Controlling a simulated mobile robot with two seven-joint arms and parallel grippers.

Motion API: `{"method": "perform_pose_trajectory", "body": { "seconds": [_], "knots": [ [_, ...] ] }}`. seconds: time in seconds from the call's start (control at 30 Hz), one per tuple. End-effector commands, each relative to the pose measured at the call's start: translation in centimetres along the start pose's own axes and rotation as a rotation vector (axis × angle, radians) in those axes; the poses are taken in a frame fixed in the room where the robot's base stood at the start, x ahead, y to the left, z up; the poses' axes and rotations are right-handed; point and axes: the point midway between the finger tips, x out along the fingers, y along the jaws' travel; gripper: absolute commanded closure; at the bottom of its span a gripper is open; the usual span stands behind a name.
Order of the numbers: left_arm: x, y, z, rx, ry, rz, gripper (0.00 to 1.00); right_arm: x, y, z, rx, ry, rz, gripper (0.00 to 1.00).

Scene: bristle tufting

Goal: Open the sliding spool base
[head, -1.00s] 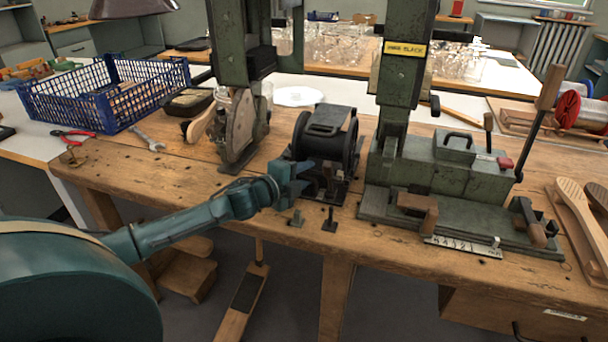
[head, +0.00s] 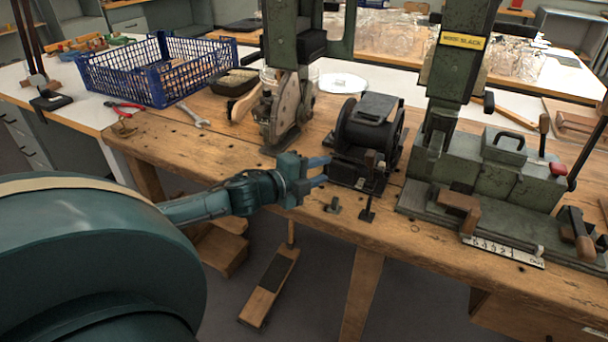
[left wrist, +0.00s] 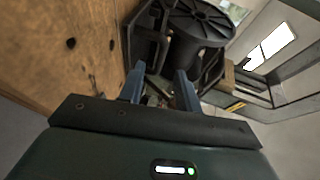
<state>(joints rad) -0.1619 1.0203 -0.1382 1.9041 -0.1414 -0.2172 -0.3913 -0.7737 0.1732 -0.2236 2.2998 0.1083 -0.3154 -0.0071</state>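The black spool unit (head: 370,130) stands on the wooden bench between the two green machines, its base (head: 355,174) at the bench's front part. In the left wrist view the dark spool (left wrist: 198,22) fills the top middle, with its base frame partly behind my fingers. My left gripper (head: 322,171) is open, its two blue fingers apart just left of the spool base. In the left wrist view the left gripper (left wrist: 160,88) shows an empty gap facing the base; I cannot tell whether it touches. My right gripper is not in view.
Two small dark metal pieces (head: 367,209) stand on the bench in front of the spool unit. A green machine (head: 490,170) stands to the right. A blue crate (head: 150,75), red pliers (head: 124,106) and a wrench (head: 192,115) lie to the left.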

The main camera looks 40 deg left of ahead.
Motion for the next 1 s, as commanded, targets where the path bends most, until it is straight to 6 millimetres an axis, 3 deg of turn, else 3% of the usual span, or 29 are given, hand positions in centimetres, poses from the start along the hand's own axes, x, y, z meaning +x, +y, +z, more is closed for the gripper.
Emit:
{"method": "perform_pose_trajectory", "body": {
  "seconds": [0.2,0.4,1.0],
  "knots": [
    [-2.6,0.0,-0.1,-0.001,0.002,0.003,0.67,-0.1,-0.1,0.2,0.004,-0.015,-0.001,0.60],
    [-4.0,0.0,0.0,0.001,0.001,0.001,0.67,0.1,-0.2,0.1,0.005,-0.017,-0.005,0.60],
    [-4.3,0.0,0.0,0.001,0.001,0.000,0.67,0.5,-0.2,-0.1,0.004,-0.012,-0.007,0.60]
  ]
}}
